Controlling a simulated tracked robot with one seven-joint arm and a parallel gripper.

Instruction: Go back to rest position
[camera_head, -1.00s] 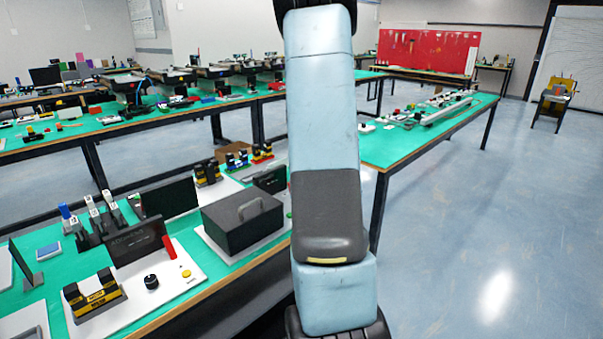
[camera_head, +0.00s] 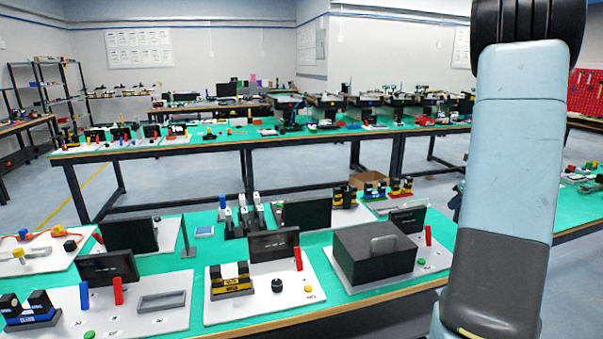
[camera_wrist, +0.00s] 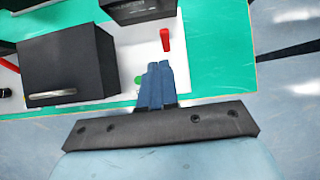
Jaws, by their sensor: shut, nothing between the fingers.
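My gripper (camera_wrist: 156,86) shows in the wrist view with its two blue fingers together and nothing between them. In the head view my light blue arm stands on the right side, and the gripper itself is out of that picture.
In the head view the near green table (camera_head: 330,306) holds the black box (camera_head: 375,252), dark screens and yellow-black blocks (camera_head: 231,282). A second long table (camera_head: 200,145) stands behind it. Blue-grey floor lies between them.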

